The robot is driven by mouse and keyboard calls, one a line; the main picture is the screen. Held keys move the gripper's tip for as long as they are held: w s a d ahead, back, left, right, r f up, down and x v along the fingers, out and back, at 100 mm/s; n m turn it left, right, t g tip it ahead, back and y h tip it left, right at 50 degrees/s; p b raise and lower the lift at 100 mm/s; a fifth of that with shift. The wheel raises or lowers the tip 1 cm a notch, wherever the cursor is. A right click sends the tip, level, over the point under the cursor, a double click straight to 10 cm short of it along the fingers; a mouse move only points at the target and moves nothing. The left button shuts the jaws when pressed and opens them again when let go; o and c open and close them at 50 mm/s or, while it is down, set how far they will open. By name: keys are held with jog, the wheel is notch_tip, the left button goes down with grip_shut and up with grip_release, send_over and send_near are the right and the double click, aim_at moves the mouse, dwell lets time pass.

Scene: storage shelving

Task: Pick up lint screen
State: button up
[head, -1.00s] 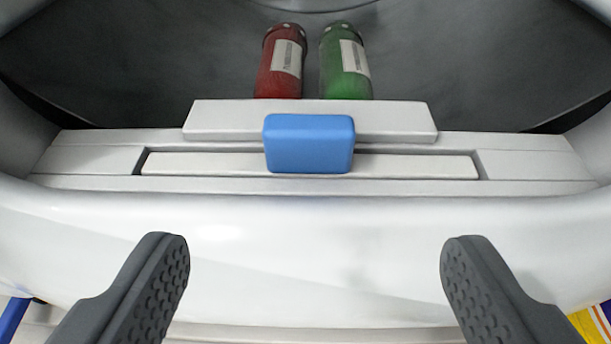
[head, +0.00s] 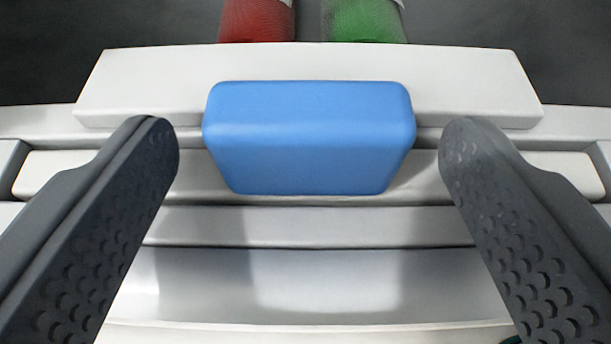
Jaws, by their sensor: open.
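The lint screen shows as a blue block-shaped handle (head: 309,137) with a light grey bar (head: 300,85) behind it. It sits at a slot in the grey-white rim of a dryer-like opening. My gripper (head: 309,150) is open, with one dark grey textured finger on each side of the blue handle. The part of the screen inside the slot is hidden.
A red cylinder (head: 257,20) and a green cylinder (head: 363,20) lie inside the dark drum behind the bar, cut off by the top edge. The white rim front (head: 310,285) lies below the handle. The space between the fingers is free except for the handle.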

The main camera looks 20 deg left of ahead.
jog(key=c, duration=1.4)
jog(key=shift+r, duration=0.1)
